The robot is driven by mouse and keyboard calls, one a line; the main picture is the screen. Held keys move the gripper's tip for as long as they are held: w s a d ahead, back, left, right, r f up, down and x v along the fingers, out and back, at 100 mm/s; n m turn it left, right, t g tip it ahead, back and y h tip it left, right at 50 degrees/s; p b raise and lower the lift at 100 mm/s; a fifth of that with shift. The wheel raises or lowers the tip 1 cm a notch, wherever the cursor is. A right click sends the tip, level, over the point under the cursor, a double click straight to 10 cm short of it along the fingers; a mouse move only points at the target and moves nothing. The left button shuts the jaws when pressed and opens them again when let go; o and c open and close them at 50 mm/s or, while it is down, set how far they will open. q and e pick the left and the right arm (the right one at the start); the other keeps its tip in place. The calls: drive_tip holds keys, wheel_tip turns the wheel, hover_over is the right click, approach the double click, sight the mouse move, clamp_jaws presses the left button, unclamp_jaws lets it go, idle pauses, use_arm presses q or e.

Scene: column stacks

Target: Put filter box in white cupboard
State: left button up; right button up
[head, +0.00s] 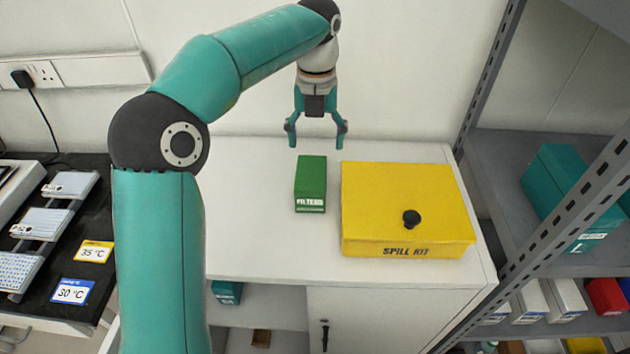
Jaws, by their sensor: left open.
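The filter box is a small green box (311,183) with a white label reading FILTERS. It stands on top of the white cupboard (255,240), left of a yellow box. My left gripper (316,141) is open and empty, with its fingers pointing down. In the picture it is just above the far end of the green box and appears apart from it. The cupboard's front shows a closed door (380,320) with a dark handle (325,336) and an open shelf space to its left. My right gripper is not in view.
A yellow SPILL KIT box (400,200) with a black knob stands close to the green box's right. A teal box (227,292) sits in the cupboard's open space. Grey metal shelving (490,150) stands at right. A dark bench (75,260) is at left.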

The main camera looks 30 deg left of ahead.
sight(311, 172)
use_arm(q)
drive_tip(key=f, duration=0.5)
drive_tip(key=f+b, duration=0.1)
drive_tip(key=f, duration=0.2)
drive_tip(key=shift+s+a+f, duration=0.25)
drive_tip(key=shift+s+a, duration=0.05)
drive_tip(key=shift+a, duration=0.1)
drive_tip(key=shift+f, duration=2.7)
drive_tip(key=c, duration=0.9)
drive_tip(key=shift+r, duration=0.2)
